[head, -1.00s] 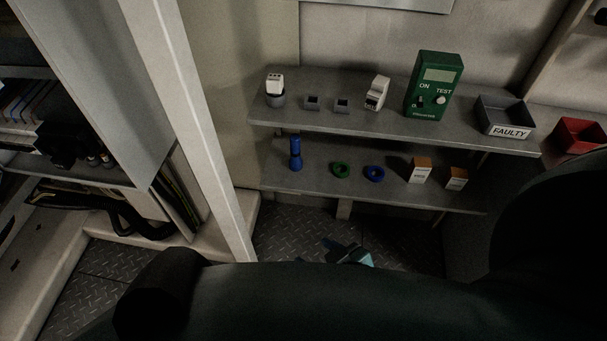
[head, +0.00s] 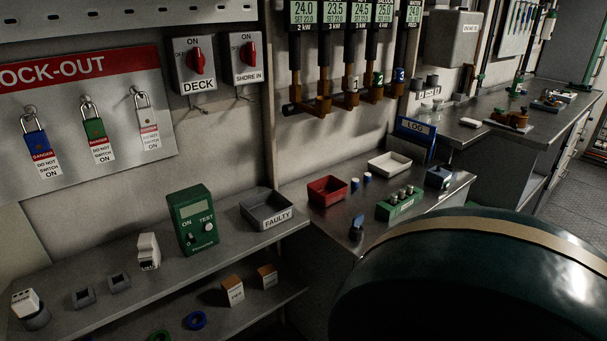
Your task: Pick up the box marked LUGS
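Two small boxes with orange-brown tops and white lower parts stand on the lower shelf: a left box (head: 232,291) and a right box (head: 267,276). Each has small dark print on its front, too small for me to read, so I cannot tell which is marked LUGS. Both stand upright and apart from each other. Neither of my grippers is in view. A large dark green rounded part of my own body fills the lower right.
The upper shelf (head: 120,307) above the boxes holds a green tester (head: 193,220), a FAULTY tray (head: 267,211) and small parts. A blue ring (head: 195,320) lies left of the boxes. A bench with a red tray (head: 327,191) stands to the right.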

